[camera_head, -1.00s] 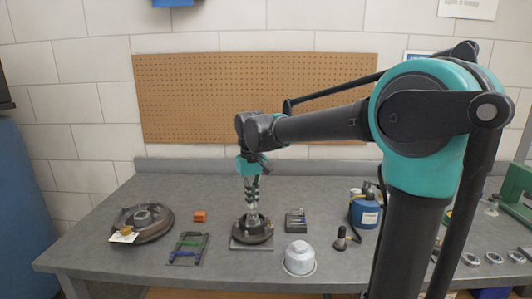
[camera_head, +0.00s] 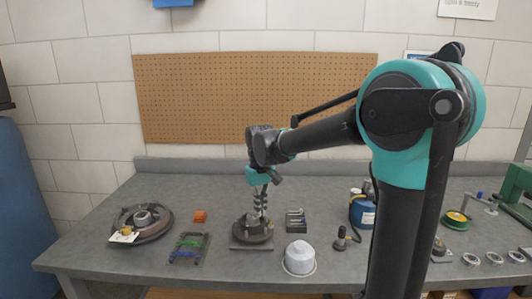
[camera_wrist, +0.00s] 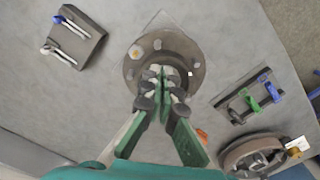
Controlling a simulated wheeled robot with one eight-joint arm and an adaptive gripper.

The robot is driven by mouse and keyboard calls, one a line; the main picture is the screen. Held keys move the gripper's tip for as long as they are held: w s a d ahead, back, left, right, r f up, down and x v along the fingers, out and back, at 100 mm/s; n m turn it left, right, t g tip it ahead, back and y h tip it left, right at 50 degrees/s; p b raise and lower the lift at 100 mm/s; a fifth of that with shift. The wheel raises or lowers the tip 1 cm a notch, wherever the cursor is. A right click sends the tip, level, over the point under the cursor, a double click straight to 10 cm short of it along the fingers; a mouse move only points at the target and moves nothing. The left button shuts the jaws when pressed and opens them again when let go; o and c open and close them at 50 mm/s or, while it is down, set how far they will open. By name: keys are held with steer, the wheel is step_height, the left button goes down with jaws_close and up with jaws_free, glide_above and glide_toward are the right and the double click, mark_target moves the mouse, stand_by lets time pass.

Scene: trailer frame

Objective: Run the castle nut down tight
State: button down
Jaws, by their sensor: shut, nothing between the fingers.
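The wheel hub (camera_head: 252,233) stands on a square plate on the bench, and its round studded flange (camera_wrist: 197,72) also shows in the wrist view. My gripper (camera_head: 263,212) is over the hub, slightly right of its middle in the head view. In the wrist view my gripper (camera_wrist: 162,74) has its fingers together in front of the hub centre, holding nothing. The fingers hide the spindle end. I cannot make out the castle nut there, or whether the fingertips touch the hub.
A brake drum (camera_head: 157,230) with a tag lies left. A rack with blue and green clips (camera_head: 203,235), an orange block (camera_head: 200,216), a dark holder with pins (camera_head: 296,228), a grey domed cap (camera_head: 299,254) and a blue bottle (camera_head: 366,212) surround the hub.

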mark_target(252, 214)
steer(key=shift+f, duration=0.9)
steer(key=shift+w+a, duration=0.1)
steer(key=shift+a, duration=0.05)
steer(key=shift+s+a, duration=0.5)
steer(key=shift+a, duration=0.2)
stand_by(0.3)
steer(key=shift+a, duration=0.1)
steer(key=shift+s+a, duration=0.1)
steer(key=shift+a, duration=0.3)
